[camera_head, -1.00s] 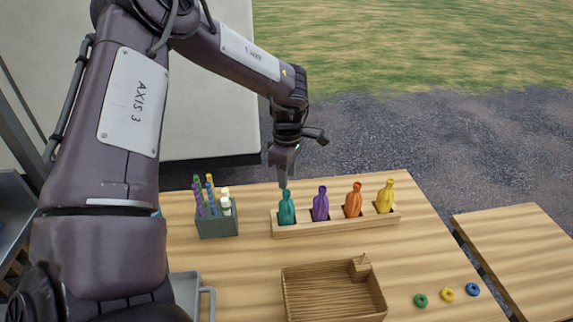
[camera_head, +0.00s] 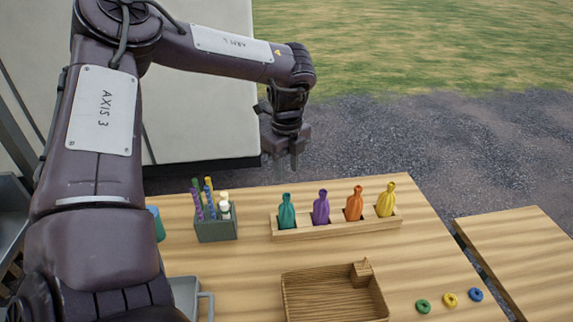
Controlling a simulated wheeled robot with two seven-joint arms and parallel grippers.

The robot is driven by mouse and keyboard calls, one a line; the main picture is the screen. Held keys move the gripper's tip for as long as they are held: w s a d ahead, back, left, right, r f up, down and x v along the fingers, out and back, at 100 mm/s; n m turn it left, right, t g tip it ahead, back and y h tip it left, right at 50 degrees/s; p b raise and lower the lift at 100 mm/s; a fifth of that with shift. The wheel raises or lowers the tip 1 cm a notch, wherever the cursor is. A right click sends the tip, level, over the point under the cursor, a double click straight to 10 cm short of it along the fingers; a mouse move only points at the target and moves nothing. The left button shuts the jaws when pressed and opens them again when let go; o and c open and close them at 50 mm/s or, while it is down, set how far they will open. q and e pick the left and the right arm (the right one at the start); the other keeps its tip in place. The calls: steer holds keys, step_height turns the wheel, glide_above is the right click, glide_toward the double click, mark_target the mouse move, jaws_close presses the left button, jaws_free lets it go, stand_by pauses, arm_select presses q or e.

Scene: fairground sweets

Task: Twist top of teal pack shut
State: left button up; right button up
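The teal pack (camera_head: 287,213) stands upright in the leftmost slot of a wooden rack (camera_head: 335,230). Its top is narrowed to a neck with a small flare above. My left gripper (camera_head: 286,168) hangs above the teal pack, pointing down, clear of its top. Its two fingers look apart with nothing between them. A purple pack (camera_head: 321,208), an orange pack (camera_head: 354,205) and a yellow pack (camera_head: 386,202) stand in the same rack to the right. My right gripper is not in view.
A grey-green holder (camera_head: 216,229) with striped sticks stands left of the rack. A wooden tray (camera_head: 335,300) lies in front. Green (camera_head: 423,306), yellow (camera_head: 450,300) and blue (camera_head: 476,295) rings lie at right. A teal object (camera_head: 156,222) shows beside my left arm.

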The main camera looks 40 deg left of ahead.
mark_target(287, 195)
arm_select(q)
steer(key=shift+s+f+n+b, duration=0.1)
steer(key=shift+f+n+b, duration=0.55)
steer(key=shift+f+n, duration=0.5)
step_height(287, 195, down, 6)
steer(key=b, duration=0.5)
steer(key=shift+f+b, duration=0.25)
steer(key=shift+b, duration=0.05)
steer(key=shift+c, duration=0.2)
steer(key=c, duration=0.6)
